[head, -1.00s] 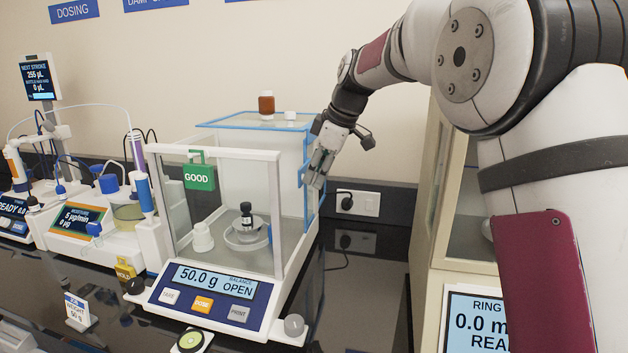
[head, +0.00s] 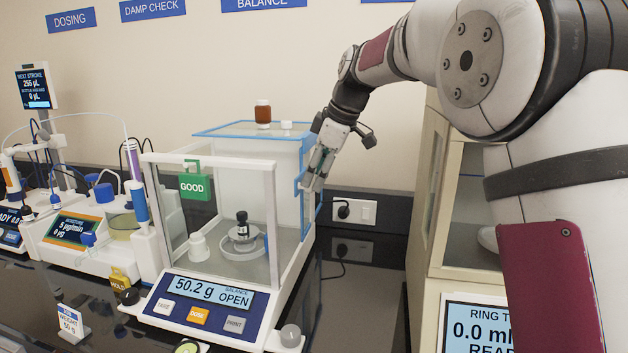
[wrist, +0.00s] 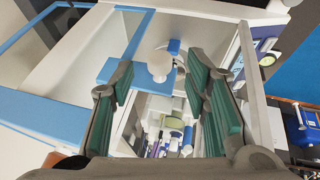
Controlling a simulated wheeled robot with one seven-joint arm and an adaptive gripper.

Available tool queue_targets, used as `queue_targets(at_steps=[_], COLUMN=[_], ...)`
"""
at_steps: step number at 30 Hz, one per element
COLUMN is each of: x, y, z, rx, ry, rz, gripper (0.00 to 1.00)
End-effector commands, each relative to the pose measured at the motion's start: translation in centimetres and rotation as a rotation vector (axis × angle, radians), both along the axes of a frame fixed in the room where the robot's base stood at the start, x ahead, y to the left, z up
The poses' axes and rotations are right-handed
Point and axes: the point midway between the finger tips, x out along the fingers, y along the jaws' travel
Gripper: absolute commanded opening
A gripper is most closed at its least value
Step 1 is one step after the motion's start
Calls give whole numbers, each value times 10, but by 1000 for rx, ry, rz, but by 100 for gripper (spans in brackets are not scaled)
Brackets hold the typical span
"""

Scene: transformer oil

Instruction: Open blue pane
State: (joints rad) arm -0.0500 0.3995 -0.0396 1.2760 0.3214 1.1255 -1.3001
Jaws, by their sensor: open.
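The balance (head: 228,300) is a glass-walled white box, and its display reads 50.2 g and OPEN. The blue-edged pane (head: 303,153) is at its right side towards the back; blue edging (wrist: 40,110) also shows in the wrist view. My gripper (head: 310,184) is at that right side, close by the blue edging and a blue handle part (head: 298,185). In the wrist view my gripper (wrist: 160,95) has its green-padded fingers spread, with a blue bar beside the left finger. I cannot tell whether a finger touches the pane. Part of the pane is hidden behind my gripper.
A small dark-capped bottle (head: 241,224) stands on the pan inside, with a white cup (head: 199,247) beside it. A brown bottle (head: 263,112) stands on the balance's top. A beige cabinet (head: 433,190) stands to the right, with a gap of dark counter between.

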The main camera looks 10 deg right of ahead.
Motion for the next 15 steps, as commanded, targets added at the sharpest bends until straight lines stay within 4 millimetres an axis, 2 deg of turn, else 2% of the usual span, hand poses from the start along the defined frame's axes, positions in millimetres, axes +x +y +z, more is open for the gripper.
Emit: queue_targets(at_steps=[1,6,15], x=[-3,-15,-29], y=[-3,-14,-24], z=[12,44,80], rx=[0,1,0], ry=[-5,-6,-2], rz=[-1,-3,-1], gripper=[43,43,43])
